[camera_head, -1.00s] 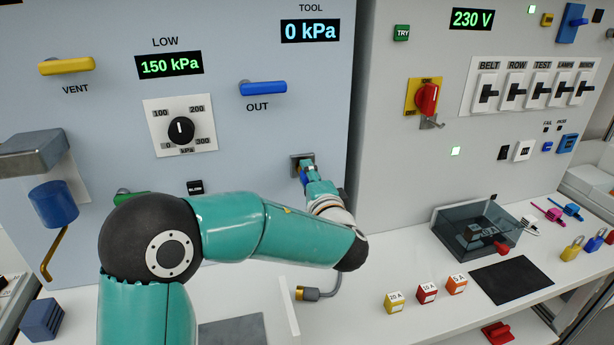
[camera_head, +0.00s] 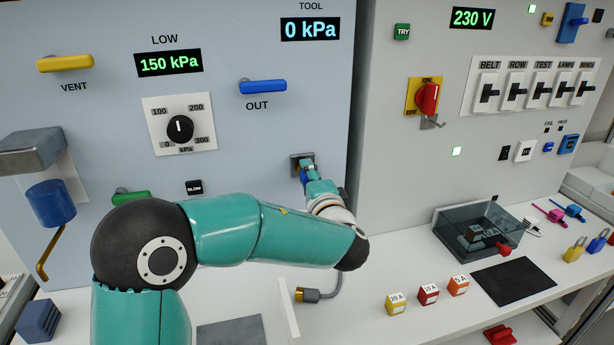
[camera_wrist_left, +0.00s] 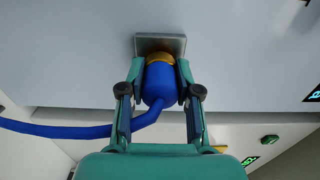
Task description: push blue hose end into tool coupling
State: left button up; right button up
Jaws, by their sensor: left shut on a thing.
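The blue hose end (camera_wrist_left: 160,84), with a yellow collar, is between the fingers of my left gripper (camera_wrist_left: 160,88), which is shut on it. Its front meets the grey square tool coupling (camera_wrist_left: 150,42) on the cabinet face. How deep it sits in the coupling cannot be told. The blue hose (camera_wrist_left: 70,130) trails off to the left in the left wrist view. In the head view my left gripper (camera_head: 308,175) is at the coupling (camera_head: 297,160), below the TOOL display (camera_head: 310,29), which reads 0 kPa. My right gripper is not in view.
The blue OUT lever (camera_head: 263,87) and the pressure dial (camera_head: 180,129) are up and left of the coupling. A grey hose with a brass end (camera_head: 308,295) lies on the counter below. Fuse blocks (camera_head: 428,294) and a dark clear box (camera_head: 475,235) stand at right.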

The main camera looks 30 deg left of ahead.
pick_arm(q)
jog(key=shift+w+a, duration=0.35)
jog(key=shift+a, duration=0.1)
jog(key=o, duration=1.2)
jog(key=shift+c, duration=0.2)
jog(key=v, duration=1.2)
